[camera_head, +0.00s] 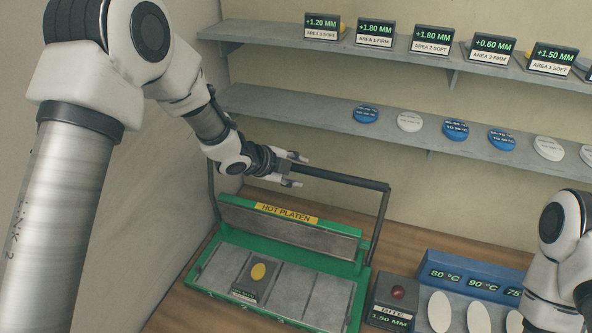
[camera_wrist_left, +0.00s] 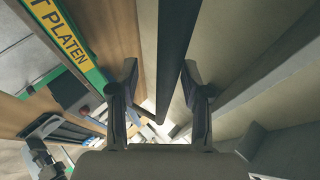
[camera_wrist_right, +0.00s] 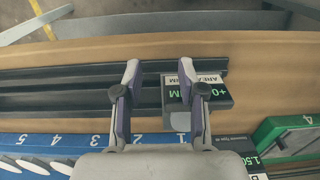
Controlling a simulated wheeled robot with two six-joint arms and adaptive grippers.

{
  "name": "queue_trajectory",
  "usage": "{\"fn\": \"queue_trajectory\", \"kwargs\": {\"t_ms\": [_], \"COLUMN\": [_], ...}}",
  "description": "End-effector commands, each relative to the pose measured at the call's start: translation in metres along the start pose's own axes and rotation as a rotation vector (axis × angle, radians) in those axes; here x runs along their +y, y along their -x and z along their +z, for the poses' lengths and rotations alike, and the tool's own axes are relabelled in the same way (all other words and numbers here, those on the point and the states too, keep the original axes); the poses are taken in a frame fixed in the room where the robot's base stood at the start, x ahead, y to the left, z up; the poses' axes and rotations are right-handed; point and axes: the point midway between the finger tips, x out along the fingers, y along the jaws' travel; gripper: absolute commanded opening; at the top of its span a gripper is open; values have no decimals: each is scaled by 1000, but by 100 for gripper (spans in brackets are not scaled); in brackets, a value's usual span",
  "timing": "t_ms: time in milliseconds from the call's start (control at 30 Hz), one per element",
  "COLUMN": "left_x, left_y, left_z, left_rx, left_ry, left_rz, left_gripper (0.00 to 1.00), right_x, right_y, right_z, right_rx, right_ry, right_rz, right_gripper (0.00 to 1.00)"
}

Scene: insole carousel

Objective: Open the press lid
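The press (camera_head: 355,318) has a green base with several grey plates, and its lid, a grey platen (camera_head: 285,231) labelled HOT PLATEN, stands raised at the back, exposing the plates. Its dark handle bar (camera_head: 345,178) runs above the lid on two side arms. My left gripper (camera_head: 300,171) is at the bar. In the left wrist view, my left gripper's fingers (camera_wrist_left: 159,85) are open, with the bar (camera_wrist_left: 172,50) passing between them and gaps on both sides. My right gripper (camera_wrist_right: 158,72) is open, above a dark rail; a display block (camera_wrist_right: 205,92) lies by its right finger.
A yellow oval (camera_head: 258,272) sits on one base plate. A red-button box (camera_head: 392,300) and a blue temperature stand (camera_head: 470,277) are right of the press. Wall shelves (camera_head: 300,118) hold discs and display blocks behind it.

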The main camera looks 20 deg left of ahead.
Motion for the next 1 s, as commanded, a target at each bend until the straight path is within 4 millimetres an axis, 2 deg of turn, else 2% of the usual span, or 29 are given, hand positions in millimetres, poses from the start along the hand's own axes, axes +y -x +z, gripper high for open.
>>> {"fn": "queue_trajectory", "kwargs": {"t_ms": [167,267,500,600,733,1000], "left_x": [-2,-2,-1,-1,0,1], "left_y": [11,30,92,110,120,121], "left_z": [0,0,0,1,1,1], "left_rx": [0,1,1,1,1,0], "left_ry": [1,3,4,3,1,1], "left_rz": [-3,-5,-5,-4,-1,0], "left_gripper": [48,48,48,48,48,48], "right_x": [0,0,0,0,0,0], "right_y": [0,0,0,0,0,0], "right_z": [0,0,0,0,0,0], "right_rx": [0,0,0,0,0,0], "right_ry": [0,0,0,0,0,0], "right_rz": [0,0,0,0,0,0], "right_gripper": [40,40,40,40,40,40]}}
